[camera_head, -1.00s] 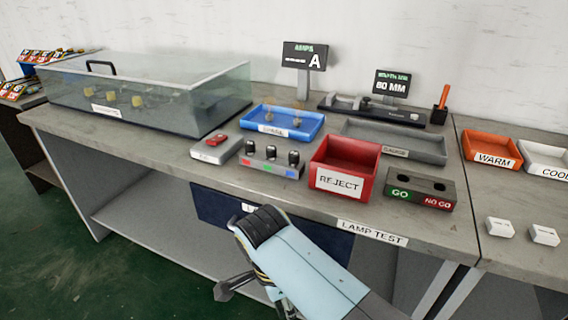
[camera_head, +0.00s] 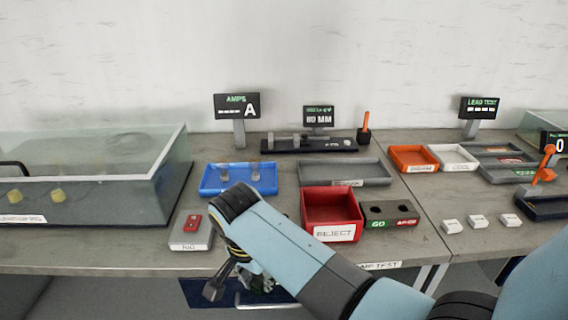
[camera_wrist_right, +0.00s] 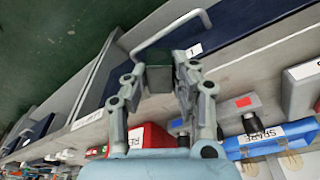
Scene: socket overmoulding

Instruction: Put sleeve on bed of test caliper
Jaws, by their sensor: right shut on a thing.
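The test caliper (camera_head: 310,145) is a long dark bed with grey jaws at the back of the bench, below a display reading 80 MM. Its bed looks empty between the jaws. My right gripper (camera_head: 228,288) hangs at the front edge of the bench, partly hidden by my wrist. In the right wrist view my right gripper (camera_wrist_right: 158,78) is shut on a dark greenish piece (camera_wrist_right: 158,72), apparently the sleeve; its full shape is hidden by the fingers. It is well in front of the caliper and apart from it. My left gripper is not in view.
A blue tray (camera_head: 208,190) with small parts, a grey tray (camera_head: 376,181) and a red REJECT bin (camera_head: 326,231) stand before the caliper. A GO/NO GO gauge block (camera_head: 391,222) is right of the bin. A glass-covered case (camera_head: 165,190) stands at left.

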